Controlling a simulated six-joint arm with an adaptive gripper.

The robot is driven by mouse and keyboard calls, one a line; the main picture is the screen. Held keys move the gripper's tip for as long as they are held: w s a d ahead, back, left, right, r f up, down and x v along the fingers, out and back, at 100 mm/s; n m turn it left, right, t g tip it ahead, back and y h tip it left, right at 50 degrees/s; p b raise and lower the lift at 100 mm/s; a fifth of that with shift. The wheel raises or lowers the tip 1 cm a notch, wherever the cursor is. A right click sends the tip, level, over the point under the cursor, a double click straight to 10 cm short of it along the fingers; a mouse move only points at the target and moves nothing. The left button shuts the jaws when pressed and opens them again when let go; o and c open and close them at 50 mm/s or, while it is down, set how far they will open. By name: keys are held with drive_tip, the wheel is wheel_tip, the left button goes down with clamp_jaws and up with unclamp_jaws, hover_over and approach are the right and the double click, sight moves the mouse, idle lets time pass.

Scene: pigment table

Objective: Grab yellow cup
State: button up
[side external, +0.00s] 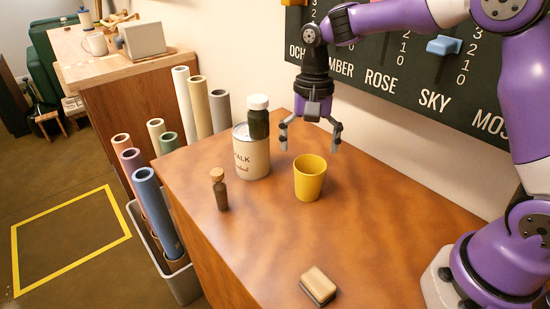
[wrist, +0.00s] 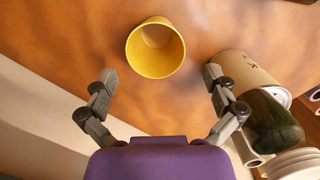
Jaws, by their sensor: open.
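The yellow cup (side external: 309,178) stands upright on the wooden table, its open top facing up. In the wrist view the yellow cup (wrist: 156,48) lies ahead of and between the two fingers, apart from both. My gripper (side external: 311,139) points down above the table, just behind and above the cup in the side view. In the wrist view my gripper (wrist: 160,83) is wide open with nothing between its fingers.
A chalk can (side external: 251,155) with a dark, white-lidded jar (side external: 258,118) on it stands left of the cup. A small corked bottle (side external: 219,190) and a tan-topped block (side external: 318,286) are on the table (side external: 270,235). A lettered board (side external: 400,60) hangs behind.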

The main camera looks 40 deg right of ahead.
sight(309, 172)
drive_tip(key=f, duration=0.4)
drive_tip(key=s+f, duration=0.1)
drive_tip(key=f, duration=0.1)
drive_tip(key=shift+a+f, duration=0.1)
drive_tip(key=shift+f, duration=0.05)
drive_tip(key=c, duration=1)
